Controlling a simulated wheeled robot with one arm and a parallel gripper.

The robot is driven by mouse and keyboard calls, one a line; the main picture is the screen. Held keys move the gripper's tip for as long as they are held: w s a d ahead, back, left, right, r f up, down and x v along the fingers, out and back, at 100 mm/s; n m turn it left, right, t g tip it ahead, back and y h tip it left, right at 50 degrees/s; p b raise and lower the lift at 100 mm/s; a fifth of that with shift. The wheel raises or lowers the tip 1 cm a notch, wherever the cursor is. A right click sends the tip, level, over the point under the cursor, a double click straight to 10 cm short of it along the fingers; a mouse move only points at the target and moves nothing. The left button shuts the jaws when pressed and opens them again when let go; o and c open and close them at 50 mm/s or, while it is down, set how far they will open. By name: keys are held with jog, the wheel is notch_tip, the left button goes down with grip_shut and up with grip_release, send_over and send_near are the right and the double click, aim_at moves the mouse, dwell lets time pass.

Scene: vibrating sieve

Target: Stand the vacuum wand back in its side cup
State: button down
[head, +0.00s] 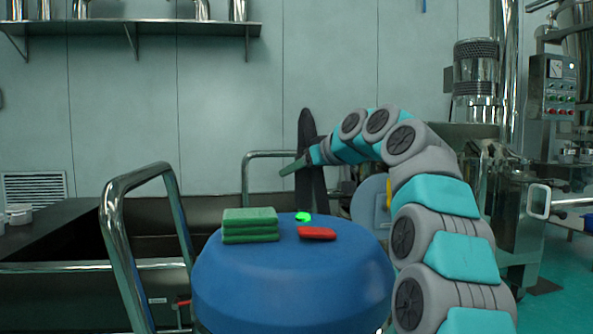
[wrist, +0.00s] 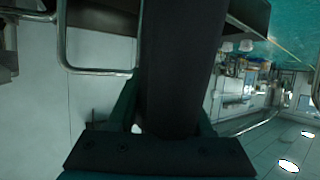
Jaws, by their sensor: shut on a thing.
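The vacuum wand (head: 307,130) is a dark, flat-looking tube, roughly upright behind the blue drum. Its lower end is hidden by the drum lid. In the wrist view the wand (wrist: 178,65) is a wide black bar running up from between my fingers. My gripper (head: 293,167) is shut on the wand. In the wrist view my gripper (wrist: 163,112) has a dark green finger on each side of it. The side cup cannot be made out in either view.
The blue drum (head: 292,270) carries green pads (head: 249,225), a red block (head: 317,233) and a glowing green button (head: 303,216). A bent steel handle (head: 120,240) rises at its left. Steel machinery and a control panel (head: 557,85) stand at the right.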

aim_at(310, 201)
jog(key=shift+f, duration=2.15)
jog(key=shift+f+b, duration=0.3)
jog(key=shift+f, duration=1.9)
dwell(1.2)
jog(key=shift+c, duration=1.2)
grip_release()
jog(key=v, duration=0.7)
jog(key=shift+s+d+r+p, duration=0.2)
jog(key=shift+p, duration=0.2)
jog(key=shift+s+d, duration=0.1)
jog(key=shift+d, duration=0.05)
